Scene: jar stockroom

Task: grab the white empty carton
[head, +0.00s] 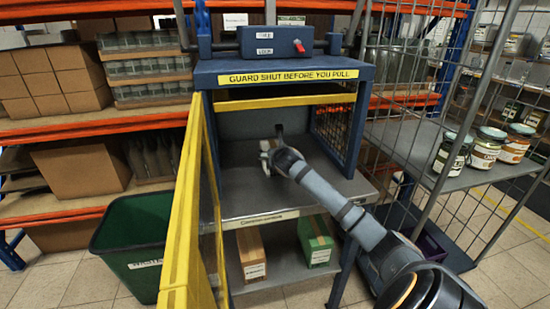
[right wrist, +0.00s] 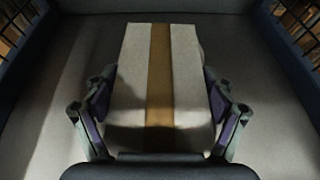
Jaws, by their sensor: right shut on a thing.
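The white carton (right wrist: 190,75), with a brown tape strip down its middle, lies between the fingers of my right gripper (right wrist: 160,118) in the right wrist view. The fingers touch its two sides and are shut on it. In the head view, my right gripper (head: 268,152) is inside the blue guarded machine (head: 290,72), over its grey deck. There the arm and gripper hide most of the carton. I cannot tell whether the carton rests on the deck or is just above it. My left gripper is not in view.
A yellow guard (head: 184,215) stands open along the machine's left side; mesh closes its right. A brown carton (head: 250,250) and a green carton (head: 316,240) sit on the shelf below. A green bin (head: 133,235) stands left. A wire cage trolley (head: 425,150) with jars stands right.

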